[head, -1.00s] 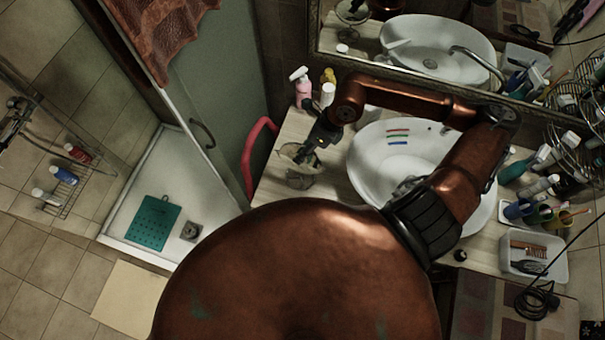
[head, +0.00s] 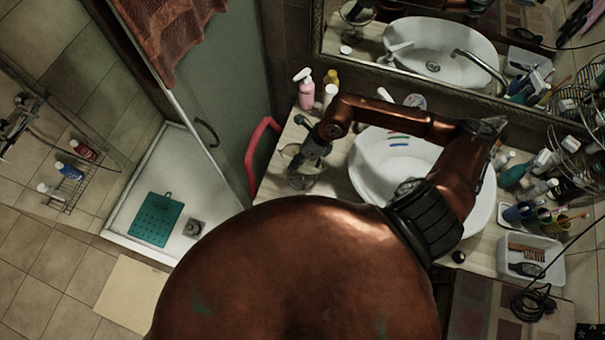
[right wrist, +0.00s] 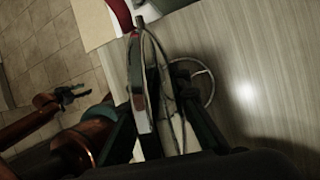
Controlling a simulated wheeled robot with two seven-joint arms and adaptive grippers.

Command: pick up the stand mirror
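The stand mirror (head: 301,180) stands on the countertop left of the basin, partly hidden by my right gripper (head: 307,158). In the right wrist view, the mirror's round head (right wrist: 152,85) is seen nearly edge-on, with its ring-shaped base (right wrist: 203,85) behind on the counter. My right gripper (right wrist: 155,55) has its dark fingers spread on either side of the mirror head; the left finger is very close to the rim. Contact is hard to tell. My left gripper (right wrist: 77,92) shows only in the right wrist view, away from the counter above the floor, with its fingers apart.
The basin (head: 375,170) is right of the mirror, under my right arm. A red curved bar (head: 260,150) runs along the counter's left edge. A wall mirror (head: 420,55) is at the back.

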